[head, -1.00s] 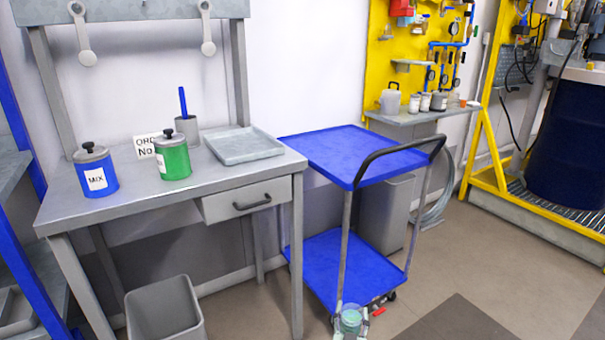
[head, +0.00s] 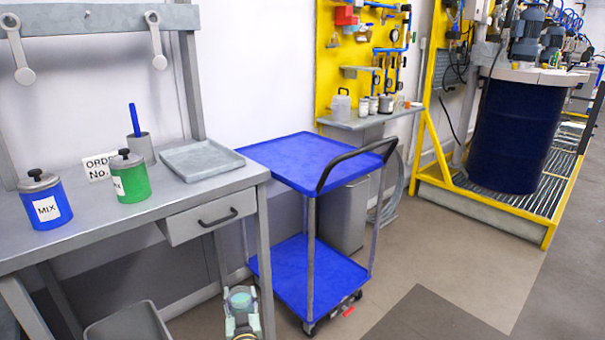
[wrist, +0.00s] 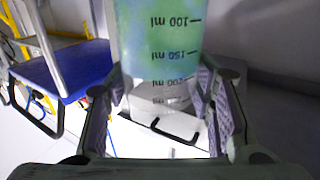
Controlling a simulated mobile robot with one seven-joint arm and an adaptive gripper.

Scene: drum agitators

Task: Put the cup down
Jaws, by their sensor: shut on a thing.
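The cup (wrist: 160,45) is a clear measuring cup with ml marks and a blue-green tint. It fills the top middle of the wrist view, between the two fingers of my gripper (wrist: 160,105), which is shut on it. The cup is held in the air, apart from the bench and the cart. Its contents cannot be told clearly.
The grey workbench (head: 75,250) holds a blue MIX can (head: 45,205), a green can (head: 130,180), a pen cup (head: 140,147) and a grey tray (head: 200,158). The blue cart (head: 310,160) has an empty top. A grey bin (head: 130,325) stands below the bench. Open floor (head: 480,270) lies right.

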